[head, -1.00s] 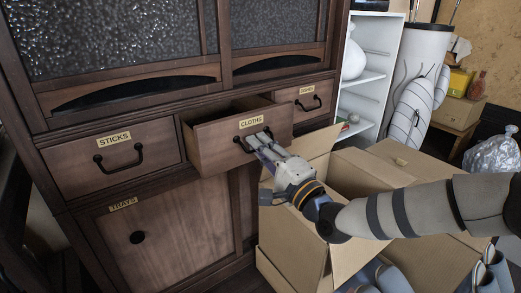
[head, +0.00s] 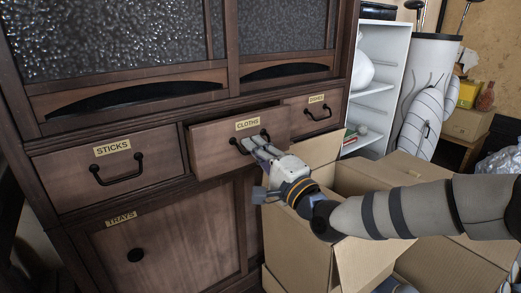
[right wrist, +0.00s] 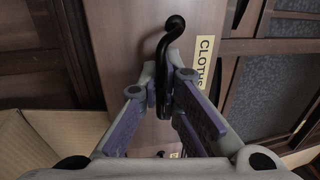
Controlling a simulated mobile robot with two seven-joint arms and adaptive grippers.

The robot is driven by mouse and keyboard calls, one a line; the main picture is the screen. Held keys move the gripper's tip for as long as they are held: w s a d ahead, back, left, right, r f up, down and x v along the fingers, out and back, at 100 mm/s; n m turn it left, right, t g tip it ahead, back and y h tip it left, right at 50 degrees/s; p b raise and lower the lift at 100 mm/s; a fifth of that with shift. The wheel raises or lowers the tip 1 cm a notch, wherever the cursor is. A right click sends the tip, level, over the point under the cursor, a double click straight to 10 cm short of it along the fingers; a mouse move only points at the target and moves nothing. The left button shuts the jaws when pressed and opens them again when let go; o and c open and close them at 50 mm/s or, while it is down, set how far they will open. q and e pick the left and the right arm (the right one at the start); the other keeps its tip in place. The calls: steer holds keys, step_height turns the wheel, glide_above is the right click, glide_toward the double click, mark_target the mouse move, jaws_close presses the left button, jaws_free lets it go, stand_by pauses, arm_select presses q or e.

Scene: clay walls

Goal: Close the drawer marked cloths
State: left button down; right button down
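The drawer marked cloths (head: 221,144) is a brown wooden drawer in the middle of the cabinet's drawer row, still standing partly out. A narrow dark gap shows above its front. Its label (head: 247,124) reads CLOTHS and also shows sideways in the right wrist view (right wrist: 204,62). My right gripper (head: 256,142) is at the drawer's black handle (right wrist: 172,36). In the right wrist view its two fingertips (right wrist: 163,84) are close together with the handle between them. The gripper hides part of the handle in the head view. My left gripper is not in view.
The sticks drawer (head: 70,176) on the left and a smaller drawer (head: 300,118) on the right look shut. An open cardboard box (head: 297,244) stands close below my right arm. A white shelf (head: 383,60) is at the right.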

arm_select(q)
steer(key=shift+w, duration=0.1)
arm_select(e)
steer(key=shift+w+a+r, duration=0.1)
steer(key=shift+w+r, duration=0.2)
steer(key=shift+r, duration=0.3)
steer(key=c, duration=2.1)
jaws_free()
steer(key=shift+a+f, duration=0.1)
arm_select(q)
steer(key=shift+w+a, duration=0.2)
arm_select(e)
steer(key=shift+o, duration=0.2)
steer(key=shift+w+a+f, duration=0.35)
steer(key=shift+a+f, duration=0.15)
steer(key=shift+f, duration=0.1)
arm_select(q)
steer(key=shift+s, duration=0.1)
arm_select(e)
steer(key=shift+s+d+f, duration=0.1)
steer(key=shift+s+d, duration=0.05)
steer(key=shift+s, duration=0.05)
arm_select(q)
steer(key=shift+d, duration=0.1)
